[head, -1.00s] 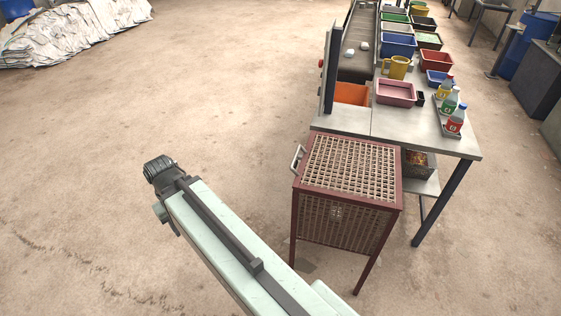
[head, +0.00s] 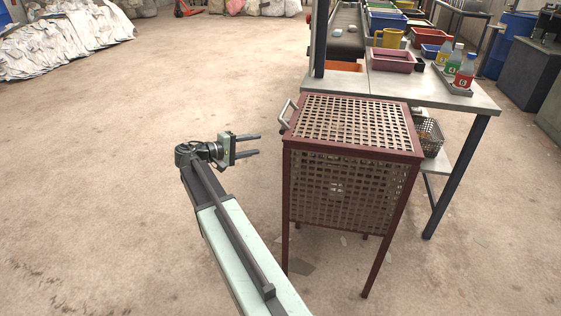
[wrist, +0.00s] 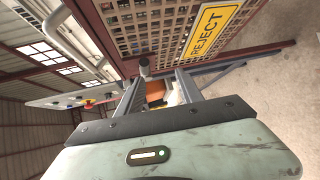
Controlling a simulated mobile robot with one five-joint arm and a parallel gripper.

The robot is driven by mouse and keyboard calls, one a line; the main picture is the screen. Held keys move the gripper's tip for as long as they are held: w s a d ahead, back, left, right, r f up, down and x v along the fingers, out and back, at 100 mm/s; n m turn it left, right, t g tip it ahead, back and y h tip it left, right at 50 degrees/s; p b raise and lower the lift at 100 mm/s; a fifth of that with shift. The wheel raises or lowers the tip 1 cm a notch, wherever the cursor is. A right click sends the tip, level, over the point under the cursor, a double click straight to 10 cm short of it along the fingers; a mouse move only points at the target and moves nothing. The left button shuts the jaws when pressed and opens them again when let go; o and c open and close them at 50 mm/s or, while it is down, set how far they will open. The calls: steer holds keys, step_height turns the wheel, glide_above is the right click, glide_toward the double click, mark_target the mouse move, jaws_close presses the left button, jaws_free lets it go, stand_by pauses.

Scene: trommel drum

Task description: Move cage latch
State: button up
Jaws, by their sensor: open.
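The dark red lattice cage (head: 340,125) stands on legs in front of the table. A grey bar handle (head: 287,115) sticks out from its upper left side. In the wrist view the cage (wrist: 180,25) fills the upper part, with a yellow REJECT sign (wrist: 212,30). A small grey knob with a dark end (wrist: 143,66) shows near the fingertips; I cannot tell whether it is the latch. My gripper (head: 257,144) is open and empty, left of the cage with its fingers pointing right, apart from it. Its fingers (wrist: 160,76) also show in the wrist view.
The floor left of the cage is clear.

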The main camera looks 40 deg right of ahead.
steer(key=d+g+h+b, duration=0.1)
steer(key=d+h+b, duration=0.2)
steer(key=d, duration=1)
steer(key=shift+s+r+g+b, duration=0.3)
steer(key=shift+s+r+b, duration=0.05)
steer(key=shift+r+b, duration=0.05)
jaws_close()
stand_by(0.7)
